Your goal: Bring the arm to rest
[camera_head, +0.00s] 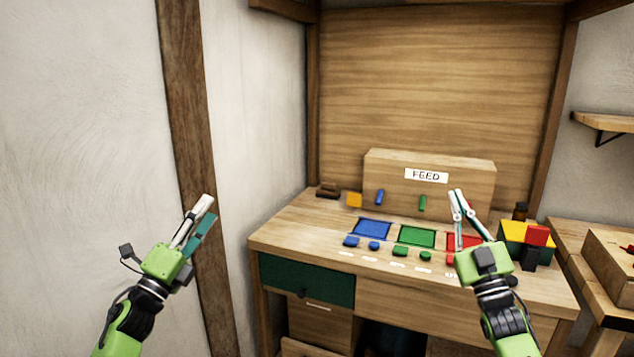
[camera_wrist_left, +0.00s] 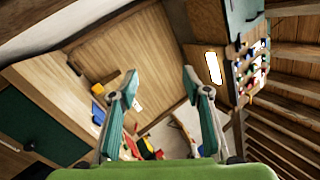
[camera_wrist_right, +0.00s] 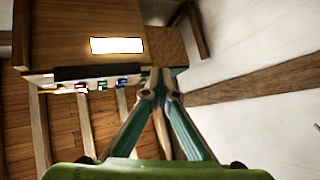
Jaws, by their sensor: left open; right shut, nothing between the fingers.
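My left gripper (camera_head: 207,210) is raised in front of the white wall and wooden post, left of the workbench, pointing up. In the left wrist view its two fingers (camera_wrist_left: 160,82) are spread apart with nothing between them. My right gripper (camera_head: 456,196) is raised in front of the right part of the workbench, also pointing up. In the right wrist view its fingertips (camera_wrist_right: 160,78) meet with nothing held. My right arm hides part of the bench's front and part of the red square.
The workbench (camera_head: 400,290) carries a wooden FEED box (camera_head: 470,180), blue (camera_head: 372,229), green (camera_head: 416,236) and red (camera_head: 470,241) squares, and several small coloured pieces. Blocks (camera_head: 512,240) stand at its right. A side table (camera_head: 577,250) is further right. The air around both grippers looks clear.

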